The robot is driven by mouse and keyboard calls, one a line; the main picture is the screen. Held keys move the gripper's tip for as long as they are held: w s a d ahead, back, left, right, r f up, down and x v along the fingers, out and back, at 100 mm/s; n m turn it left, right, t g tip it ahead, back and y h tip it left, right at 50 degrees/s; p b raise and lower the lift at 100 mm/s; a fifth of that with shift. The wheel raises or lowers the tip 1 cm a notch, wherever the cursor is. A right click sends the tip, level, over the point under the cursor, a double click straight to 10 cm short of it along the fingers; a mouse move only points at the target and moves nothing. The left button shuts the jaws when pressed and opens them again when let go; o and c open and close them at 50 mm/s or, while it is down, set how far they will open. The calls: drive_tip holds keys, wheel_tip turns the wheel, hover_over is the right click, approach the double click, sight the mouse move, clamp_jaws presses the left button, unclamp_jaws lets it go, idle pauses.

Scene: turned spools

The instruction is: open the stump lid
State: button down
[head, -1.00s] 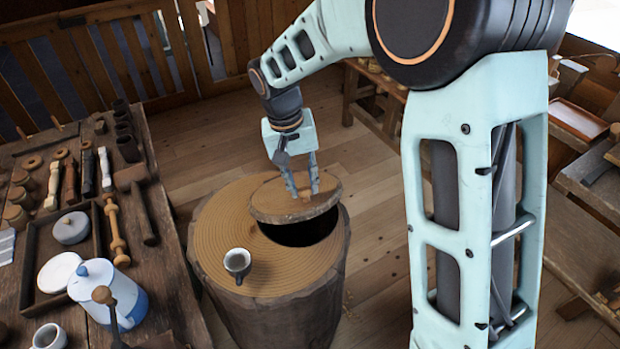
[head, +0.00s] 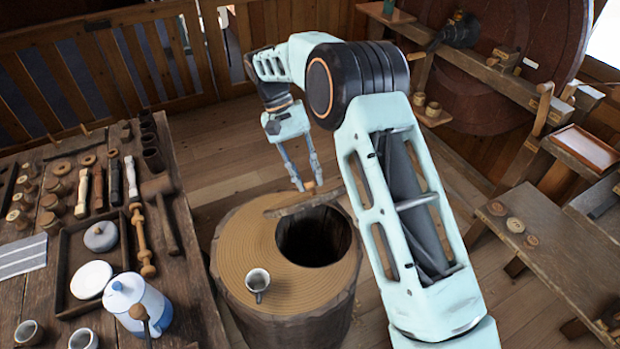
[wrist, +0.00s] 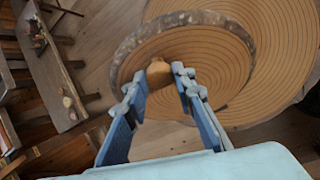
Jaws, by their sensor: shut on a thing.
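The stump (head: 240,262) stands on the floor, its top ringed with grooves and a dark round hole (head: 314,238) open in it. The stump lid (head: 303,205) is tilted up at the far side of the hole, seen nearly edge-on in the head view. In the wrist view the lid (wrist: 215,48) shows its grooved face and bark rim. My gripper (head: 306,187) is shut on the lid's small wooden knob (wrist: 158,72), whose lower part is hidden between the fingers. Whether the lid touches the stump's top is hard to tell.
A workbench (head: 190,290) with tools, a tray (head: 66,262) and a white-blue jug (head: 136,300) is on the left. A low bench (head: 560,255) is on the right. Floor is clear behind the stump.

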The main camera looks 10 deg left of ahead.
drive_tip(key=shift+w+a+r+g+h, duration=0.35)
drive_tip(key=shift+w+a, duration=0.2)
drive_tip(key=shift+w, duration=0.2)
drive_tip(key=shift+w+p, duration=0.1)
drive_tip(key=shift+p, duration=0.2)
drive_tip(key=c, duration=1.6)
unclamp_jaws()
